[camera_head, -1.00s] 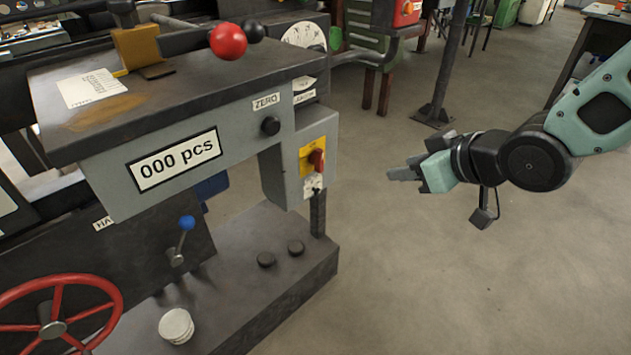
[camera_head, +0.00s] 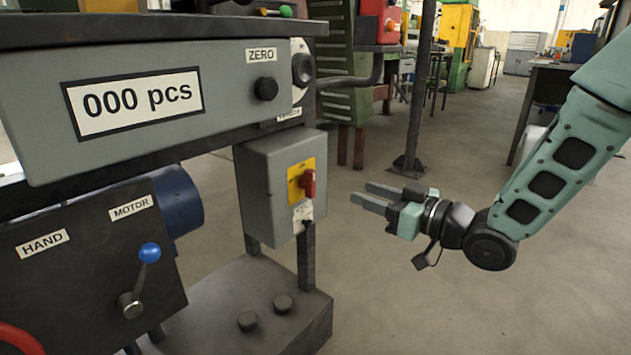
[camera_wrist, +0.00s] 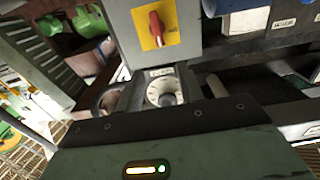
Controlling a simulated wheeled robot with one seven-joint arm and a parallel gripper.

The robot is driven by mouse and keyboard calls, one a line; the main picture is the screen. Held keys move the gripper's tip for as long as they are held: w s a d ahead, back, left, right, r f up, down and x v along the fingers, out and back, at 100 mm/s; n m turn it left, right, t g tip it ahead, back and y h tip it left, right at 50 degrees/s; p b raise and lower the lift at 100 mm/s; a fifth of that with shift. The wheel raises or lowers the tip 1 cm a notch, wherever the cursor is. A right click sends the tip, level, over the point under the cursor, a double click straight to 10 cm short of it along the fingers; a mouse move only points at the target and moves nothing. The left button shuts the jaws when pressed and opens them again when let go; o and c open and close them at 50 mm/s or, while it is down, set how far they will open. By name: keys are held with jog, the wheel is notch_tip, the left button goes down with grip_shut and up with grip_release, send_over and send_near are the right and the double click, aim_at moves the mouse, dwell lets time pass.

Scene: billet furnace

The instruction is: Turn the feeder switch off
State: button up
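The feeder switch is a red rotary handle (camera_head: 308,184) on a yellow plate (camera_head: 294,174), on the front of a grey box (camera_head: 268,190). Its handle looks roughly upright. In the wrist view the red handle (camera_wrist: 155,28) and its yellow plate (camera_wrist: 169,18) show at the top. My gripper (camera_head: 360,193) is to the right of the switch in the head view, apart from it and roughly level with it. Its two fingers are parallel, with an empty gap between them. They point left toward the box. I cannot make out the fingertips in the wrist view.
Above the box is a grey panel with a counter label (camera_head: 133,103) and a black knob (camera_head: 265,88). A blue-tipped lever (camera_head: 149,253) is at lower left. A dark post (camera_head: 420,90) stands behind my gripper. The floor right of the machine is clear.

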aim_at(314, 175)
jog(key=b+x, duration=0.2)
jog(key=x, duration=1.1)
jog(key=shift+w+a+b, duration=0.15)
jog(key=shift+b, duration=0.2)
grip_shut()
